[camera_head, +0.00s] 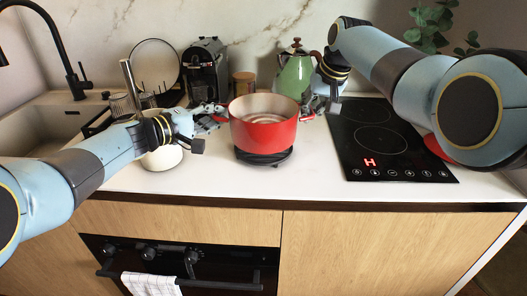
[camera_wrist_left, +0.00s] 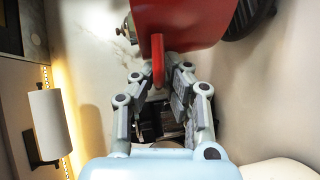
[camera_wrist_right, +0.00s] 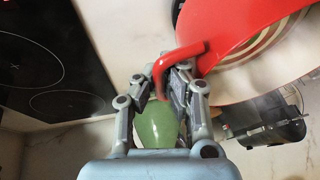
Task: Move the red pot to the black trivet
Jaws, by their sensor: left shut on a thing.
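The red pot (camera_head: 264,134) is upright over the black trivet (camera_head: 263,158) on the white counter. I cannot tell whether its base touches the trivet. My left gripper (camera_head: 222,113) is shut on the pot's left handle, and the handle shows between its fingers in the left wrist view (camera_wrist_left: 158,62). My right gripper (camera_head: 308,110) is at the right handle. In the right wrist view that handle (camera_wrist_right: 180,56) reaches between the fingertips, but whether they grip it is unclear.
A black cooktop (camera_head: 375,140) with a red H lit lies to the right. A green kettle (camera_head: 295,76) stands behind the pot. A coffee machine (camera_head: 206,68) and a wooden-looking canister (camera_head: 244,84) stand at the back. A white container (camera_head: 162,157) is by my left arm. Counter in front is clear.

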